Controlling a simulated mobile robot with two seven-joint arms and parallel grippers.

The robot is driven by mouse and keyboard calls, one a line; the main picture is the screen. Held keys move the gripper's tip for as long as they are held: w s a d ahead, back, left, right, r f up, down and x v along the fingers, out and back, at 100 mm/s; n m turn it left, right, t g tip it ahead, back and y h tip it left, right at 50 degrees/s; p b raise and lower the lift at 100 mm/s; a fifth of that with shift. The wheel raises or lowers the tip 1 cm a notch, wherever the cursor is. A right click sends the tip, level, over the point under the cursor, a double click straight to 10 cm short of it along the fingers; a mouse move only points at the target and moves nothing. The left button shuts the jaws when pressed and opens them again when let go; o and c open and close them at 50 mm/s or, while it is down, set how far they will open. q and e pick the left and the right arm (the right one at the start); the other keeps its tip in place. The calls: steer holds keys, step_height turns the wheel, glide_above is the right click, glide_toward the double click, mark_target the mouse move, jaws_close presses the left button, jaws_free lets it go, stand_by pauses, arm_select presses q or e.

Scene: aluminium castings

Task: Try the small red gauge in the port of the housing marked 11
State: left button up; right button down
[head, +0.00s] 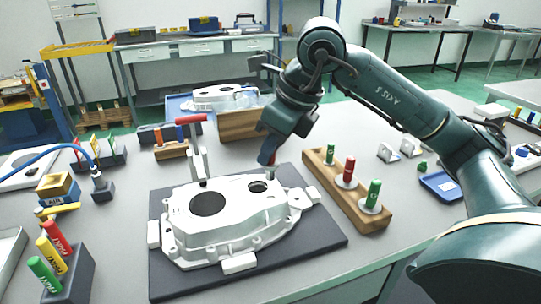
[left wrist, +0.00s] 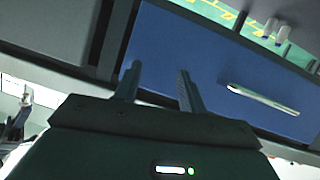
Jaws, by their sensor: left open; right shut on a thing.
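A pale aluminium housing (head: 225,222) lies on a dark mat in the head view, with a large dark bore and a smaller round port (head: 258,187) at its upper right. I cannot read a number on it. My right gripper (head: 270,148) is shut on a small gauge (head: 272,158), of which a bit of red shows; the fingers hide most of it. It is just above and behind the small port; whether it touches the housing I cannot tell. My left gripper (left wrist: 157,85) is open and empty in the left wrist view, before a blue panel with a pale handle.
A wooden rack (head: 325,180) with green and red gauges stands right of the mat (head: 300,252). A red-handled clamp (head: 195,150) rises behind the housing. Another casting (head: 215,97) lies at the back. Paint markers (head: 62,265) stand at the front left.

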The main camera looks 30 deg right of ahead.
mark_target(275, 164)
step_height(275, 164, down, 2)
steer(key=shift+f+b, duration=0.1)
steer(key=shift+b, duration=0.85)
steer(key=shift+f+b, duration=0.55)
steer(key=shift+f, duration=0.05)
arm_select(q)
steer(key=shift+s+a+f+t, duration=0.1)
steer(key=shift+a+f+t, duration=0.05)
steer(key=shift+f, duration=0.25)
steer(key=shift+s+a+f+t, duration=0.1)
steer(key=shift+f+t, duration=0.05)
steer(key=shift+f, duration=0.2)
arm_select(e)
steer(key=shift+f, duration=0.15)
arm_select(q)
steer(key=shift+f, duration=0.15)
steer(key=shift+f+b, duration=0.6)
steer(key=shift+b, duration=0.25)
arm_select(e)
steer(key=shift+f, duration=0.8)
stand_by(0.5)
arm_select(q)
steer(key=shift+r, duration=0.1)
